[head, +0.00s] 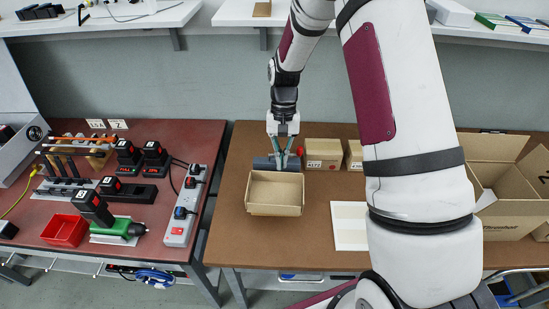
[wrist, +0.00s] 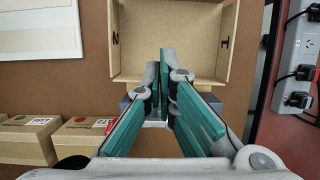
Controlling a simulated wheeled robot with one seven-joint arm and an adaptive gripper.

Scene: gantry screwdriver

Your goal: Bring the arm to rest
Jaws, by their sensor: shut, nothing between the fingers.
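My arm reaches down over the brown table (head: 235,180), and my gripper (head: 278,158) points down just behind an open cardboard tray (head: 275,209). In the wrist view my gripper's green-sided fingers (wrist: 168,60) are together with nothing between them, near the tray's (wrist: 172,72) edge. The tray looks empty in both views.
Small closed boxes (head: 322,153) stand right of my gripper. A large open carton (head: 505,215) and a white sheet (head: 347,226) are further right. A power strip (head: 181,212), a red bin (head: 64,230) and chargers crowd the red table. Shelves run above.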

